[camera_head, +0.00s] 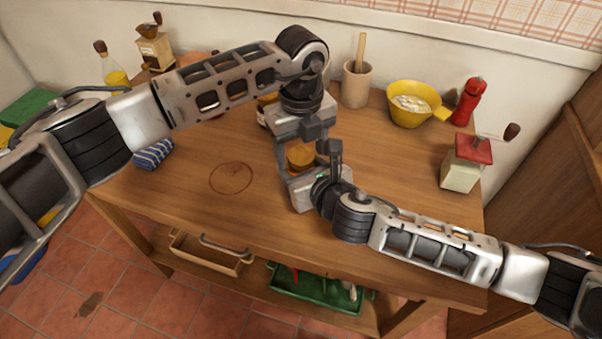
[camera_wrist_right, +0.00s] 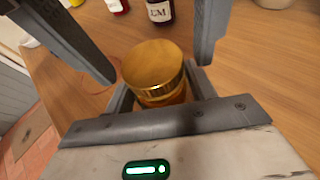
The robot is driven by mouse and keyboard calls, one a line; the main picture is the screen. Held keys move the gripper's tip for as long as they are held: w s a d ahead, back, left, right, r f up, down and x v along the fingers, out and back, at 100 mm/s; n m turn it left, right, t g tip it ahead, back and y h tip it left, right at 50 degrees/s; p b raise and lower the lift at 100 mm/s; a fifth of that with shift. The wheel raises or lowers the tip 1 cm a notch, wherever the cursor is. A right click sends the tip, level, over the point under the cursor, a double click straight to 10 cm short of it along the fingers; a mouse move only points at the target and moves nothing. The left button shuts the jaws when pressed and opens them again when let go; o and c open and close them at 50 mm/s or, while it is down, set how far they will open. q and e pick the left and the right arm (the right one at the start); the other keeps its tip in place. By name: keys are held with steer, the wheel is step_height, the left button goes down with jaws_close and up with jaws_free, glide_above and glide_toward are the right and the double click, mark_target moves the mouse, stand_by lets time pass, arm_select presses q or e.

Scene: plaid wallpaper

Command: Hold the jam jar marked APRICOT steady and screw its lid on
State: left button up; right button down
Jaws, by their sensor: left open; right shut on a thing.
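The jar (camera_wrist_right: 163,98) has a gold lid (camera_wrist_right: 155,62) sitting on its top; the lid also shows in the head view (camera_head: 300,156). Its glass looks amber, and no label is visible on it from here. My right gripper (camera_head: 310,173) is shut around the jar's body, low and from the near side. My left gripper (camera_head: 302,143) points down from above and is open. Its two fingers stand either side of the lid, apart from it, as the right wrist view shows. Most of the jar's body is hidden by the right gripper.
Another jar (camera_wrist_right: 159,11), its label partly readable as "UM", stands behind with a red one (camera_wrist_right: 118,6). A utensil crock (camera_head: 357,84), yellow bowl (camera_head: 409,103) and red-topped mill (camera_head: 466,163) stand around the back and right. A striped cloth (camera_head: 153,153) lies left; the wooden top near the ring mark is clear.

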arm_select(q)
steer(key=shift+c, duration=0.4)
steer(key=c, duration=0.9)
steer(key=shift+c, duration=0.2)
steer(key=m, duration=0.6)
steer(key=shift+m, duration=0.4)
steer(key=o, duration=1.1)
